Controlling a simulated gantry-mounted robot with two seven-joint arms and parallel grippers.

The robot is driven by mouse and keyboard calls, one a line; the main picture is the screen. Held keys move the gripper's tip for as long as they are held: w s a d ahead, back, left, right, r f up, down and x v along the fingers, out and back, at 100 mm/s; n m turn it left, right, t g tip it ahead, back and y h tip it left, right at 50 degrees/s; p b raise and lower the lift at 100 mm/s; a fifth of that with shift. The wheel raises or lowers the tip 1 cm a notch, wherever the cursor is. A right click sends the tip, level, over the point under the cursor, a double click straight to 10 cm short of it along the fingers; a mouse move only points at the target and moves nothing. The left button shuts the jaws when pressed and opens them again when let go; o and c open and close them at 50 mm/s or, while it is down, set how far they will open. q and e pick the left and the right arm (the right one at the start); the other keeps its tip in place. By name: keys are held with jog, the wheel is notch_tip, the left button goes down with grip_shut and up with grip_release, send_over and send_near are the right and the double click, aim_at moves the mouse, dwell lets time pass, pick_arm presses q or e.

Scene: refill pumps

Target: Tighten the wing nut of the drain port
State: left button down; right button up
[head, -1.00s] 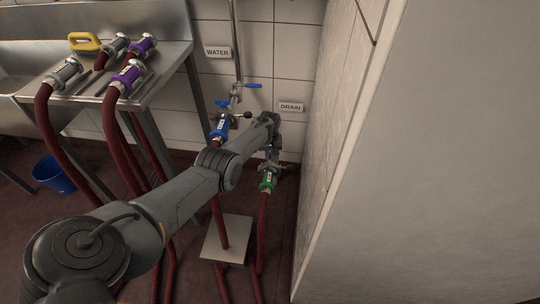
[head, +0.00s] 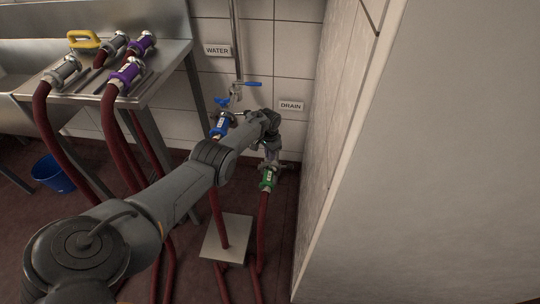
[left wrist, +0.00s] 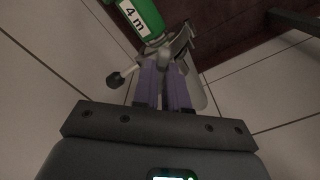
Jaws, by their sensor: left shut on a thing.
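My left gripper (left wrist: 163,82) has purple fingers. They are shut at the metal clamp (left wrist: 182,42) of the drain port, on its wing nut, which the fingers mostly hide. The green hose coupling (left wrist: 140,14), marked "4 m", is just beyond the fingertips. In the head view this green coupling (head: 267,179) hangs below the DRAIN sign (head: 291,105), on a dark red hose. My left gripper (head: 272,158) is directly above it, partly hidden by my wrist. A rod with a black knob (left wrist: 115,80) sticks out beside the fingers. My right gripper is not in view.
The blue coupling (head: 221,124) at the water port is close left of my wrist. A beige wall (head: 345,150) rises close on the right. A steel bench (head: 150,87) holds several couplings and a yellow-handled thing (head: 85,39). A blue bucket (head: 53,174) stands at left.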

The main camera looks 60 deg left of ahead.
pick_arm(q)
jog(key=m+b, duration=0.1)
jog(key=m, duration=0.5)
jog(key=shift+f+b, duration=0.15)
jog(key=shift+b, duration=0.15)
jog(key=shift+m, duration=0.4)
jog(key=c, duration=1.2)
grip_release()
jog(key=shift+o, duration=0.2)
notch_tip(320, 180, up, 11)
jog(key=p, duration=0.9)
